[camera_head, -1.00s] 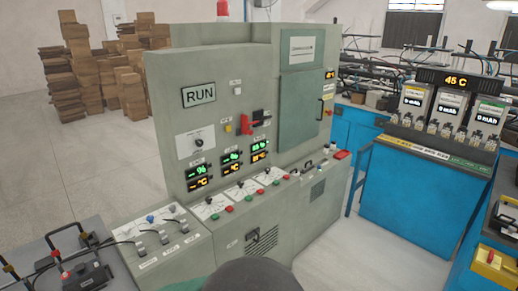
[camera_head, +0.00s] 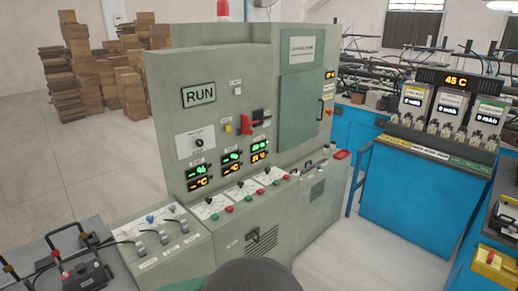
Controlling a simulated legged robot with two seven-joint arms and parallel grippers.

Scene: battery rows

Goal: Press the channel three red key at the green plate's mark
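The grey control console (camera_head: 222,110) stands in the centre, with three pairs of small displays on its face. The right-most pair (camera_head: 260,152) shows a green reading above an amber one; its digits are too small to be sure of. Red and green keys line the sloped deck below. The right-most red key (camera_head: 286,177) appears to be channel three's. At right, three grey units stand on a blue bench. The right-most unit has a green plate (camera_head: 489,104) above a white reading that looks like 0 mAh. Neither gripper is in view.
A panel on the console reads RUN (camera_head: 199,95). A red handle (camera_head: 250,127) sits mid-face. A sign over the units reads 45 C (camera_head: 456,80). Black clamp devices (camera_head: 84,274) lie on a grey table at lower left. The floor between console and blue bench (camera_head: 407,207) is clear.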

